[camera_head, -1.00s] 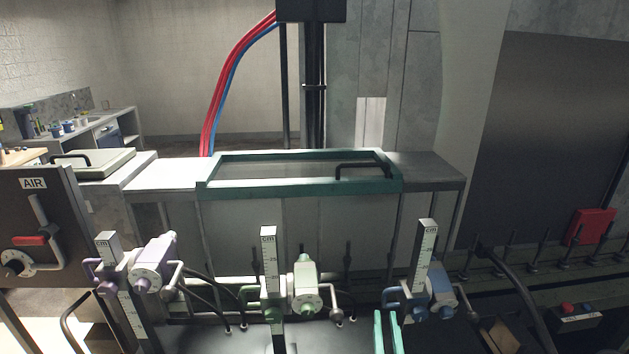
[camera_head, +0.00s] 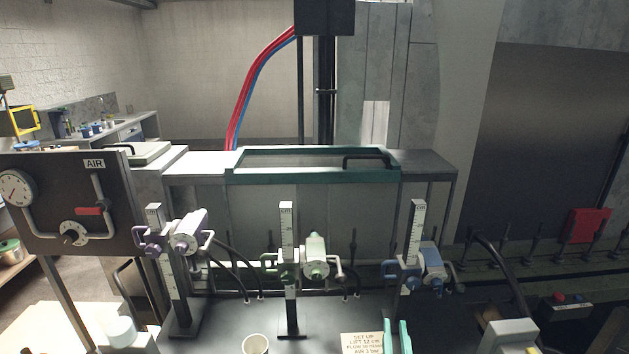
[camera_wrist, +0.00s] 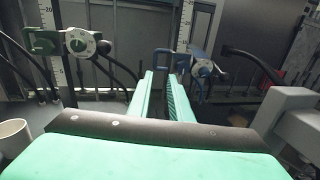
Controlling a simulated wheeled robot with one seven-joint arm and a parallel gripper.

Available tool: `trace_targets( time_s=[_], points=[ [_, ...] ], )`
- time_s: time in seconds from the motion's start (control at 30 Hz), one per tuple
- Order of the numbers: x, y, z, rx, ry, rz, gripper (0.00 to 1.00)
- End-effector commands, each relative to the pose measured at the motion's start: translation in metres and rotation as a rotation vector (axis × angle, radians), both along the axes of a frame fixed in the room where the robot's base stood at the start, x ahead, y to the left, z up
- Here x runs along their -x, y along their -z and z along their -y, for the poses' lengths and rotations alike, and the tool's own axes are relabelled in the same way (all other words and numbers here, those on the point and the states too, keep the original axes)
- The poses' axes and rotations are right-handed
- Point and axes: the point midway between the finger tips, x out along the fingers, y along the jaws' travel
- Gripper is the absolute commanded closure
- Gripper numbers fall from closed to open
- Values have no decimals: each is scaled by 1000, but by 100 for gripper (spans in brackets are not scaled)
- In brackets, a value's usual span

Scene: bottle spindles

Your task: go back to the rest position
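My gripper (camera_head: 397,335) shows as two green fingers at the bottom edge of the head view, right of centre. In the wrist view my gripper (camera_wrist: 160,85) points forward with a narrow gap between its fingers and nothing in it. Its fingertips appear in front of the blue-clamped stand (camera_head: 425,265), apart from it as far as I can tell. The green-clamped stand (camera_head: 314,255) and the purple-clamped stand (camera_head: 187,235) are farther left, each with an upright cm scale.
A white cup (camera_head: 256,345) and a set-up card (camera_head: 362,343) are on the dark bench near the front. An AIR panel (camera_head: 115,205) with a gauge and red lever is at the left. A grey box (camera_head: 510,337) is at front right. A green-framed case (camera_head: 315,175) stands behind.

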Motion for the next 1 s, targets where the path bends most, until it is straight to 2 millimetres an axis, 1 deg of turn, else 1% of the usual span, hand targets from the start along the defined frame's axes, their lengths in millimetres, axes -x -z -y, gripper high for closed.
trace_targets(
  time_s=[0.03,0.27,0.47,0.57,0.7,0.8,0.9,1.0],
  points=[
    [-3,-4,-9,-28,-13,14,82],
    [-16,-30,-44,-168,-74,86,82],
    [-25,-58,-79,-338,-141,164,82],
    [-28,-77,-100,-464,-187,214,82],
    [-29,-108,-131,-698,-264,293,82],
    [-26,-126,-150,-877,-318,343,82],
    [-21,-138,-165,-1053,-367,385,82],
    [-14,-145,-177,-1228,-409,415,82]
  ],
)
